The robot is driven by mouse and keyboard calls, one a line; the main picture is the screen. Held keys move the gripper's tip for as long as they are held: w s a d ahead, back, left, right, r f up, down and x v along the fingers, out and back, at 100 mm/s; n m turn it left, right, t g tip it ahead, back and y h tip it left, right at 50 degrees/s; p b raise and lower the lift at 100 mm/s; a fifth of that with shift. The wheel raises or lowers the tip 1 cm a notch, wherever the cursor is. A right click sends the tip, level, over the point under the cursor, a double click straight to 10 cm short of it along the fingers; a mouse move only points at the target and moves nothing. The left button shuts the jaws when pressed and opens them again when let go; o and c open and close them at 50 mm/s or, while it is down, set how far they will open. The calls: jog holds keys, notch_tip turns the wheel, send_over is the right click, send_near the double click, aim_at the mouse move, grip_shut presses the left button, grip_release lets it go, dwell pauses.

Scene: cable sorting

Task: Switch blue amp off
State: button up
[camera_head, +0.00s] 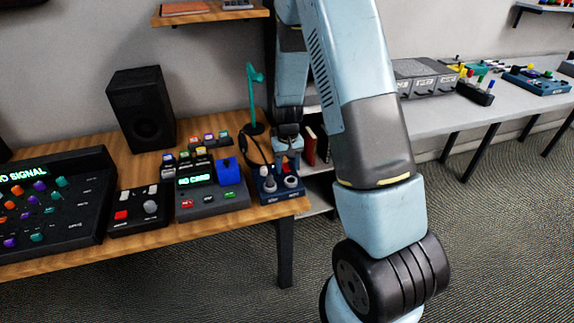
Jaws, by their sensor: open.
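A small dark blue box (279,197), which looks like the blue amp, sits at the right front corner of the wooden table. It has two grey knobs or switches on top, and its labels are too small to read. My gripper (289,156) points down just above and behind this box, with its jaws open. I cannot tell if the fingers touch the box. The state of its switch cannot be made out.
Left of the box stand a grey device (212,203) showing "NO CARD" with a blue block, a black box (138,212), and a large mixer (47,205). A black speaker (143,110) and teal lamp (253,92) stand behind. A second table (421,117) is right.

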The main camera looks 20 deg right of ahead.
jog(key=shift+f, duration=0.1)
jog(key=shift+c, duration=0.3)
grip_shut()
jog(key=shift+w+g, duration=0.2)
jog(key=shift+g, duration=0.5)
jog(key=shift+w+g, duration=0.15)
jog(key=shift+g, duration=0.55)
jog(key=shift+o, duration=0.3)
grip_release()
